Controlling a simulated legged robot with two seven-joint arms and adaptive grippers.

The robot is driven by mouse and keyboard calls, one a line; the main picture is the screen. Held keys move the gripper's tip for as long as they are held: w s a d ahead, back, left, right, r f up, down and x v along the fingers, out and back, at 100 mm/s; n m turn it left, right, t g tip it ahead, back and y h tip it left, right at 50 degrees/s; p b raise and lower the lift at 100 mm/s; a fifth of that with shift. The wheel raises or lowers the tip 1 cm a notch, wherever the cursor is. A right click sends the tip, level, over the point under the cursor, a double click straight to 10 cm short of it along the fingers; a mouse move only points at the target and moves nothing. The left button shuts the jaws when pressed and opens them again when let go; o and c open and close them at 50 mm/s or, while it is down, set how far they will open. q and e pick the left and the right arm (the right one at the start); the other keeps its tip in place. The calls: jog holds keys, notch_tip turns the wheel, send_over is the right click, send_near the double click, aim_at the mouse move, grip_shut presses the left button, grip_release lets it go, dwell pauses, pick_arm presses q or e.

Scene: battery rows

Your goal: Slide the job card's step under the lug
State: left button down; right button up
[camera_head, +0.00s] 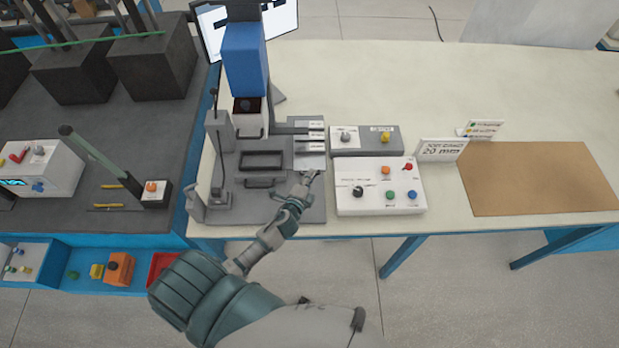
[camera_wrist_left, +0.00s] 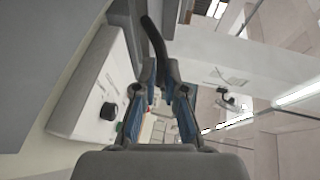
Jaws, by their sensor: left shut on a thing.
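The job card (camera_head: 443,150) stands upright at the back right of the control box and reads 20 mm. A grey stepped piece (camera_head: 312,146) with several small white labels lies at the right of the press (camera_head: 245,65). My left gripper (camera_head: 311,176) is at its near end, shut on a thin part that my fingers mostly cover. In the left wrist view my gripper (camera_wrist_left: 159,75) is shut around a dark curved piece (camera_wrist_left: 153,35), which looks like a handle. I cannot make out the lug or whether a step is under it. My right gripper is out of view.
A white control box (camera_head: 380,200) with a black knob and coloured buttons is close to the right of my gripper. A grey switch box (camera_head: 366,140) sits behind it. A brown mat (camera_head: 540,178) lies farther right. The bench's back right is clear.

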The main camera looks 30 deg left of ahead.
pick_arm(q)
jog(key=w+a, duration=0.1)
jog(key=w, duration=0.2)
jog(key=shift+a, duration=0.4)
jog(key=c, duration=1.4)
grip_release()
jog(key=shift+w+f, duration=0.1)
jog(key=shift+o, duration=0.8)
jog(key=shift+w+f, duration=0.15)
jog(key=shift+w, duration=0.25)
send_near(311, 167)
jog(key=shift+w+d+r, duration=0.15)
jog(key=shift+w+r, duration=0.35)
jog(key=shift+r, duration=0.05)
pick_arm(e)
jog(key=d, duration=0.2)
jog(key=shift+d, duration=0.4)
